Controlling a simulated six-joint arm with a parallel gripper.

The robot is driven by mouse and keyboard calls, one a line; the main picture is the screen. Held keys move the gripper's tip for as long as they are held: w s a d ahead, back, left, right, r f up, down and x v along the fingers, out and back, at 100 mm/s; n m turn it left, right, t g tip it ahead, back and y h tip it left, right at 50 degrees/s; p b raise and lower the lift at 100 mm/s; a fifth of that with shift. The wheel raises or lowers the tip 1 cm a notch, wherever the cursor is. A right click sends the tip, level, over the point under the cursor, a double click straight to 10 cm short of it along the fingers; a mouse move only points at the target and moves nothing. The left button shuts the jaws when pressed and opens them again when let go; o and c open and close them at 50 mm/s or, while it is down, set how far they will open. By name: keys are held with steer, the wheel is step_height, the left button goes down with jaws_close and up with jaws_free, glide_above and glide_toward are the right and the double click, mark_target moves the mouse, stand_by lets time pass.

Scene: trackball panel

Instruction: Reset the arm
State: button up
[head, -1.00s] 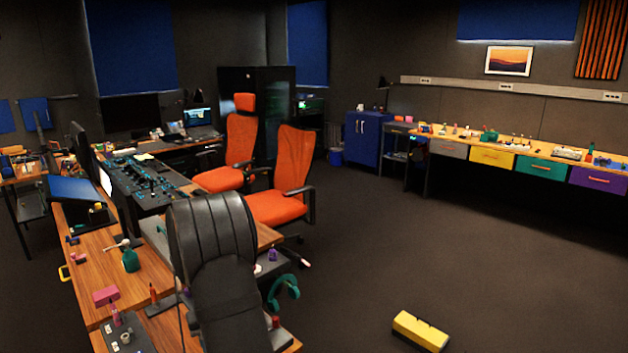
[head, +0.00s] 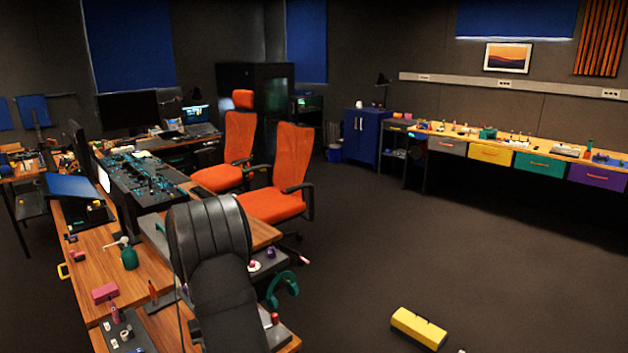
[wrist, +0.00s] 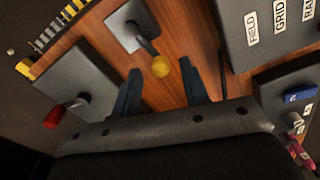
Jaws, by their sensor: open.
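In the wrist view my gripper (wrist: 162,88) is open, with its two dark blue fingers apart over a wooden desk. A lever with a yellow ball knob (wrist: 188,68) rises from a grey plate (wrist: 122,22) just beyond the fingertips. The knob shows in the gap between the fingers, and nothing is gripped. A second grey plate (wrist: 76,80) to the left carries a lever with a red knob (wrist: 54,117). I cannot make out my gripper or these levers clearly in the head view.
A dark panel (wrist: 240,58) labelled FIELD and GRID stands at the right. Another with coloured switches (wrist: 300,97) is below it. Orange chairs (head: 277,205) stand behind the desk. A yellow block (head: 418,326) lies on the otherwise open floor at right.

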step_height(320, 180, up, 16)
steer(key=r, duration=0.1)
step_height(320, 180, down, 18)
steer(key=shift+f, duration=0.1)
steer(key=shift+s+a+f+n, duration=0.1)
steer(key=shift+n, duration=0.2)
steer(key=shift+s+a+n, duration=0.15)
steer(key=shift+s+n, duration=0.2)
steer(key=shift+n, duration=0.45)
steer(key=shift+s+a+n, duration=0.1)
steer(key=shift+s+n, duration=0.05)
steer(key=shift+n, duration=0.35)
step_height(320, 180, up, 17)
steer(key=s+d+f+m+g+y, duration=0.5)
steer(key=d+f+m, duration=0.4)
steer(key=f, duration=0.3)
steer(key=shift+s+f+g+y, duration=0.35)
steer(key=shift+s+g, duration=0.55)
steer(key=shift+s, duration=0.25)
